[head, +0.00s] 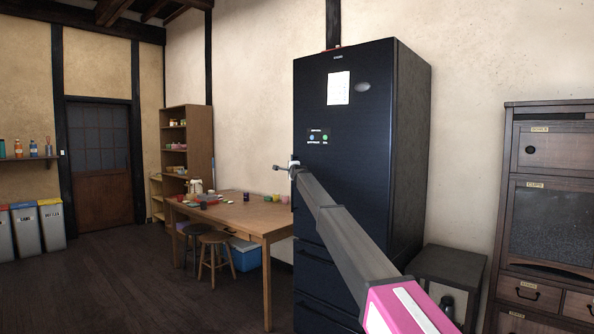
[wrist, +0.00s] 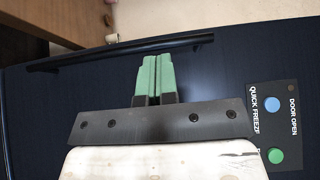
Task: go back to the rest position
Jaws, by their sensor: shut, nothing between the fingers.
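My gripper shows in the wrist view (wrist: 153,62) with its two green fingers closed together and nothing between them. It is in front of the dark fridge door, just below a long black bar handle (wrist: 120,52) as the picture lies. In the head view my arm reaches from the lower right toward the left edge of the dark fridge (head: 345,190), and the arm's end is by the fridge's left side. The fingers are too small to make out there. Whether the gripper touches the door cannot be told.
A wooden table (head: 255,222) with several small items stands left of the fridge, two stools (head: 212,238) beside it. A low dark cabinet (head: 450,262) and a tall wooden cupboard (head: 548,210) stand to the right. The floor (head: 120,285) at left is clear.

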